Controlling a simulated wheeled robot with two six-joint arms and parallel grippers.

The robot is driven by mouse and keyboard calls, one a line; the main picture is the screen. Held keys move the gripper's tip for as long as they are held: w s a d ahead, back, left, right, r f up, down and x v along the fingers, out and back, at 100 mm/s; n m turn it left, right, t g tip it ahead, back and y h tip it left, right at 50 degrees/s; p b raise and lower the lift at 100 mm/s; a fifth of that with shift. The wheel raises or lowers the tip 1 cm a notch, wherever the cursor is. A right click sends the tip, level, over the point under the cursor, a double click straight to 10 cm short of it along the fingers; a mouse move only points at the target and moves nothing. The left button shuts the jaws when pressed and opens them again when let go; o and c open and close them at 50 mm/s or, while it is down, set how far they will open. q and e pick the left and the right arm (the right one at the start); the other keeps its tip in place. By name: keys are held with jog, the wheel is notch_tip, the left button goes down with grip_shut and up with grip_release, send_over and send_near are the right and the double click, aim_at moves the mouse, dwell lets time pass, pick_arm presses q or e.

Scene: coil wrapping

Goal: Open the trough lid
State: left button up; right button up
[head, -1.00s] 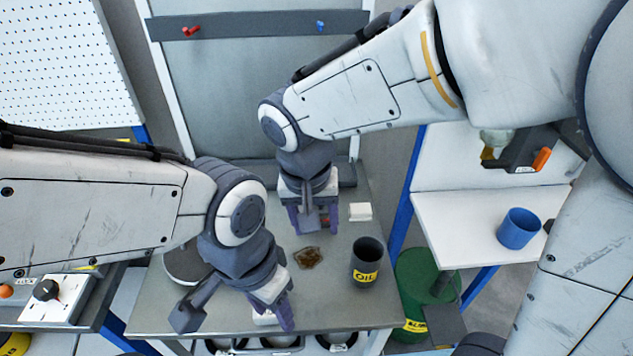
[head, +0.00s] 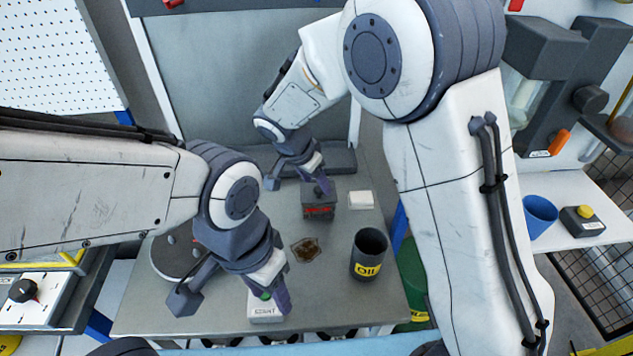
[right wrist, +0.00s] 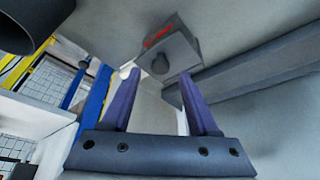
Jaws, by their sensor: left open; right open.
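A small dark grey box (head: 320,212) with red lettering and a round knob (head: 318,192) on top stands in the middle of the metal table; I take it to be the trough with its lid down. It also shows in the right wrist view (right wrist: 170,52), its knob just beyond the fingertips. My right gripper (head: 322,183) is open and empty at the knob, not closed around it; contact cannot be told. My left gripper (head: 272,288) is open, over a white box with a green button, marked START (head: 265,310), at the table's front.
A dark cup marked OIL (head: 369,255) stands right of a brown stain (head: 305,250). A white block (head: 361,200) lies beside the grey box. A round dark disc (head: 178,258) is at left. A blue cup (head: 540,214) stands on the right shelf.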

aim_at(318, 188)
jog(key=shift+x, duration=1.1)
grip_shut()
dwell(0.7)
